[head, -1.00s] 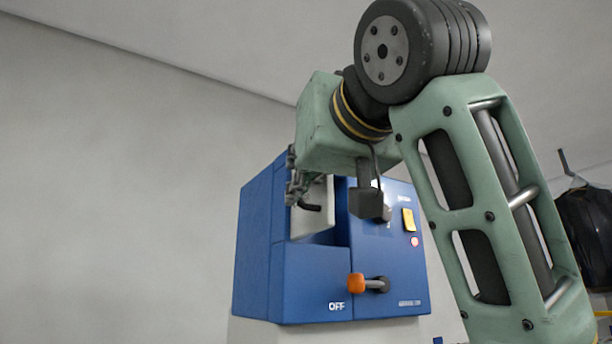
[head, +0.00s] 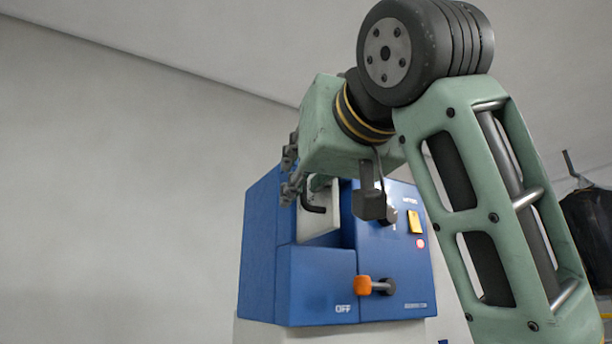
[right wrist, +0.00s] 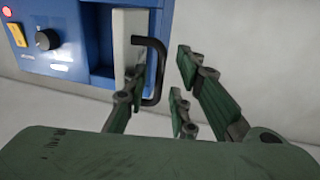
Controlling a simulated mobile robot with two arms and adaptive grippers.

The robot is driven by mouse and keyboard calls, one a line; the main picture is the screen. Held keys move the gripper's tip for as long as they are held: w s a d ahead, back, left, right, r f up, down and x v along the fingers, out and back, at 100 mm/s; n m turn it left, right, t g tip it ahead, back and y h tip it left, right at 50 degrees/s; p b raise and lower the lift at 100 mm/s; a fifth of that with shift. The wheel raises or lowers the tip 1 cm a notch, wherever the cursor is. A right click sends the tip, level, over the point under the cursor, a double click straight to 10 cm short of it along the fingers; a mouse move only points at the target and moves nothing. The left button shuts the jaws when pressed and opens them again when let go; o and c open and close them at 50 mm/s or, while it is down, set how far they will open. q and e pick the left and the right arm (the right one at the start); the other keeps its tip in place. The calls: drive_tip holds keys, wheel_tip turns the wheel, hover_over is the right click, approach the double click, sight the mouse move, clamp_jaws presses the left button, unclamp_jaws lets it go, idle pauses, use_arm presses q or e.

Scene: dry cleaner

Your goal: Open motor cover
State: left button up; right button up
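The motor cover is a white panel (head: 322,225) set in a recess of the blue machine (head: 315,285). A black bent handle (head: 313,207) sticks out of it. In the right wrist view the cover (right wrist: 130,48) stands at the machine's edge, with its handle (right wrist: 158,75) in front. My right gripper (head: 289,172) is open beside the cover. In the right wrist view its spread fingers (right wrist: 158,66) lie on both sides of the handle in the picture. Contact cannot be told. My left gripper is out of view.
An orange-tipped lever (head: 374,286) stands out from the machine front near the word OFF. A yellow switch (head: 414,221) and a red button (head: 420,243) are on the right. Plain wall (head: 110,180) and free room lie to the left. Dark clothing (head: 590,240) hangs far right.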

drive_tip(key=v, duration=1.2)
